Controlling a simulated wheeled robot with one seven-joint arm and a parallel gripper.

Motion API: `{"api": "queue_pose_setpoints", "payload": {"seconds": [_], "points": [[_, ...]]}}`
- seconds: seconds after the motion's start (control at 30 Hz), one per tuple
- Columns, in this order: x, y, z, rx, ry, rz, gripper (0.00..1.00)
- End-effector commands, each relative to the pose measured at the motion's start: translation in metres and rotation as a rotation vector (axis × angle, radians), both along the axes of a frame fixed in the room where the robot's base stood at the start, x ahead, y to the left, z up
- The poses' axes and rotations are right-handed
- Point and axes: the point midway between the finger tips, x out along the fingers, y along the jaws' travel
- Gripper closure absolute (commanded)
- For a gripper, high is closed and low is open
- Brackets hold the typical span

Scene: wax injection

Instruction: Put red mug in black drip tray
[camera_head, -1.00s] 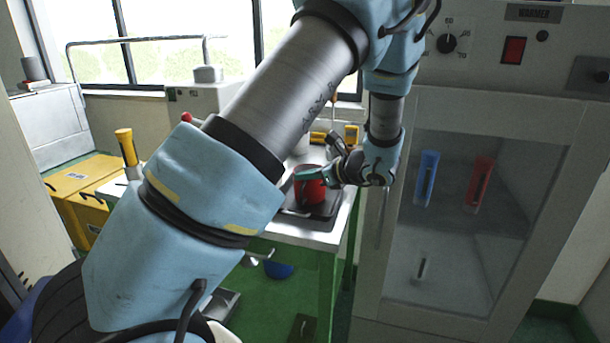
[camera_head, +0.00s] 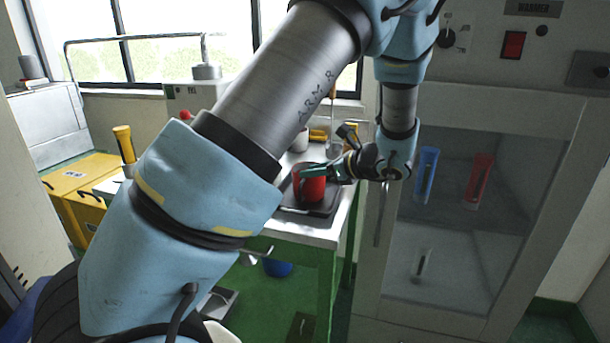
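The red mug (camera_head: 310,190) is upright at the black drip tray (camera_head: 325,208) on the metal table, and it appears to stand inside the tray's rim. My gripper (camera_head: 312,173) is at the mug's upper right, with its greenish fingertip over or against the mug's rim. The view is small, and I cannot tell whether the fingers are closed on the mug or apart from it. My forearm hides the left part of the table near the tray.
A grey warmer cabinet (camera_head: 460,300) with a glass door stands close on the right of the table (camera_head: 318,237). A white cup (camera_head: 299,141) and yellow items are behind the mug. A blue bowl (camera_head: 277,268) is below the table.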

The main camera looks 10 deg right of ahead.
Motion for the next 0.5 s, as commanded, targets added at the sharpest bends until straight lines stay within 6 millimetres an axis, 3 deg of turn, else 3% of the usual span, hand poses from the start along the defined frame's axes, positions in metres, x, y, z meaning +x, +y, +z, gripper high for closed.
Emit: {"api": "queue_pose_setpoints", "payload": {"seconds": [0.3, 0.5], "points": [[-0.047, -0.037, 0.024, -0.004, -0.001, -0.002, 0.67], [-0.061, -0.047, 0.033, -0.002, 0.000, -0.001, 0.67]]}}
